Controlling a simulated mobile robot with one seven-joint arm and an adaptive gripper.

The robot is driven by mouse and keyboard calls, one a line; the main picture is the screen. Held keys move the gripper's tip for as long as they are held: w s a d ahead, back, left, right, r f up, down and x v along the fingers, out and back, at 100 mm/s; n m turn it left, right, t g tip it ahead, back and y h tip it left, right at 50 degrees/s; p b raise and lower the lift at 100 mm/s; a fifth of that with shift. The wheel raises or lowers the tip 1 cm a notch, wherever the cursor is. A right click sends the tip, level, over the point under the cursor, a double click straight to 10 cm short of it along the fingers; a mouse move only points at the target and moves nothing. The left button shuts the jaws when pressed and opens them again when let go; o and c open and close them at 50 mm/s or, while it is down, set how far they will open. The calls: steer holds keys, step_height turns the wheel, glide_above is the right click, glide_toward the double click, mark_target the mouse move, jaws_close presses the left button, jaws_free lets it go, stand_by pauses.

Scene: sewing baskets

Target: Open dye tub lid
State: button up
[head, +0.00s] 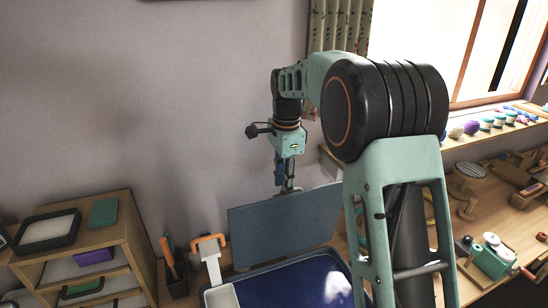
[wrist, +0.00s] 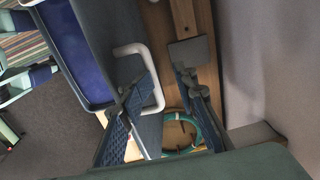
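The dye tub (head: 290,285) sits at the bottom of the head view, with its dark blue inside showing. Its grey-blue lid (head: 285,228) stands raised, nearly upright, at the tub's back edge. My gripper (head: 287,188) is behind the lid's top edge, and its tips are partly hidden there. In the wrist view, the white U-shaped handle (wrist: 130,48) is on the lid's outer face. My gripper's fingers (wrist: 163,78) are spread apart there with nothing between them. One finger overlaps the handle loop in the picture; I cannot tell whether they touch.
A wooden drawer unit (head: 85,250) stands at left, with a black pen cup (head: 177,286) beside it. An orange-topped white tool (head: 210,255) is near the tub's left side. The wall is close behind my gripper. A green sewing device (head: 493,257) is at right.

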steer(key=w+a+r, duration=0.2)
steer(key=w+r, duration=0.1)
steer(key=w, duration=0.4)
steer(key=shift+a+r, duration=0.2)
steer(key=shift+r, duration=0.2)
steer(key=shift+s+r, duration=0.1)
stand_by(0.5)
step_height(320, 180, up, 7)
steer(key=shift+s+r, duration=0.15)
steer(key=shift+s, duration=0.05)
stand_by(0.4)
steer(key=shift+c, duration=0.3)
